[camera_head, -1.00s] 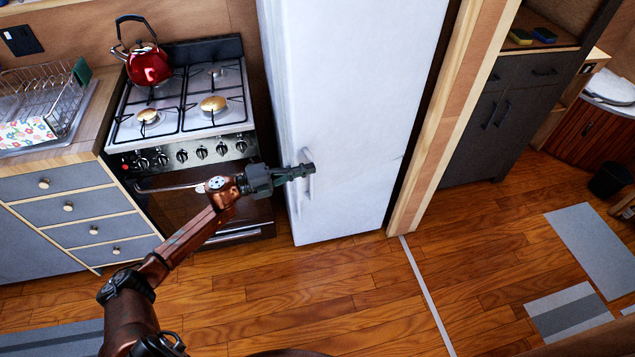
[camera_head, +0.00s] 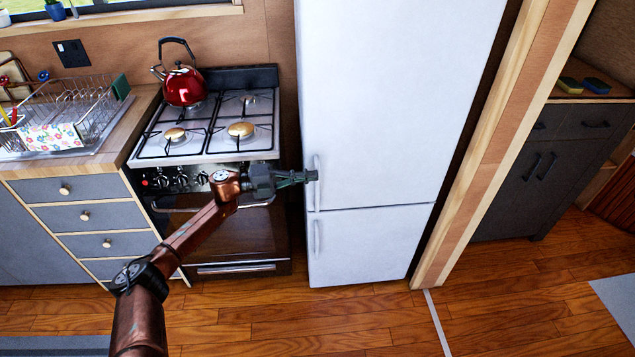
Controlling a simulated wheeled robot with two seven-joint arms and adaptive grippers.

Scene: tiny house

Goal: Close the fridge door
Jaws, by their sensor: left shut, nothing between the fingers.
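The white fridge (camera_head: 385,110) stands upright between the stove and a wooden post. Its upper door and lower door (camera_head: 375,245) both look flush with the body, with a thin seam between them. Two vertical handles are on the left edge; the lower handle (camera_head: 316,237) shows clearly. My left gripper (camera_head: 314,176) is shut and empty. It is in front of the upper door's left edge, overlapping the upper handle in the picture; I cannot tell whether it touches. My right gripper is not in view.
The gas stove (camera_head: 215,125) with a red kettle (camera_head: 184,87) is left of the fridge. Grey drawers (camera_head: 85,215) and a dish rack (camera_head: 85,105) are further left. The wooden post (camera_head: 490,150) borders the fridge on the right. The floor (camera_head: 330,325) in front is clear.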

